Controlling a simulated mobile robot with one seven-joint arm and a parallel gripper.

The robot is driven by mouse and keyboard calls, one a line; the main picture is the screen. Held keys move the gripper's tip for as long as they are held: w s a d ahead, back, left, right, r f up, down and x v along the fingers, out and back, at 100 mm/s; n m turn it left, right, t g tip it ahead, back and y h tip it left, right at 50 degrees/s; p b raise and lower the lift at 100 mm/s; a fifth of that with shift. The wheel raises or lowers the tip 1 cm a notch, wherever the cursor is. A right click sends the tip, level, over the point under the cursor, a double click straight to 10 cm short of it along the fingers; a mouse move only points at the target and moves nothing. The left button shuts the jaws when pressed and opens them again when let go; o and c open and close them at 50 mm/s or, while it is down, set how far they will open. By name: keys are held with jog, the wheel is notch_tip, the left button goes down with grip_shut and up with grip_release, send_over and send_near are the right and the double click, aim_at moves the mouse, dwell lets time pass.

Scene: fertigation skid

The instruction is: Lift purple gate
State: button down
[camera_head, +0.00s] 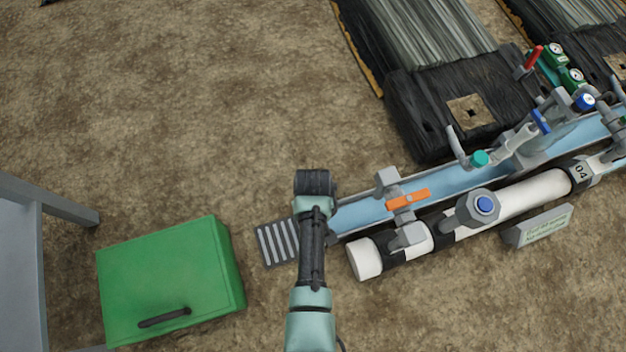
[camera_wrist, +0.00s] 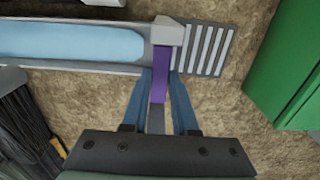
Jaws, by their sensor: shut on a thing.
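The purple gate (camera_wrist: 161,68) shows in the wrist view as a narrow purple strip at the end of the water channel (camera_wrist: 70,43), beside a grey block. My gripper (camera_wrist: 159,76) has its two blue fingers on either side of the purple strip and is shut on it. In the head view my arm and gripper (camera_head: 315,183) stand over the near end of the channel (camera_head: 350,216), and the purple gate is hidden there. How far the gate is raised cannot be told.
A slotted grate (camera_head: 277,243) lies at the channel's end. A green box (camera_head: 165,280) stands to the left. Bare soil lies behind.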

dwell(0.9)
notch_tip(320, 180, up, 6)
jog(key=p, duration=0.7)
jog(key=shift+f, duration=0.25)
jog(key=c, duration=0.7)
grip_release()
notch_tip(320, 180, up, 13)
jog(key=p, duration=0.8)
jog(key=shift+p, duration=0.3)
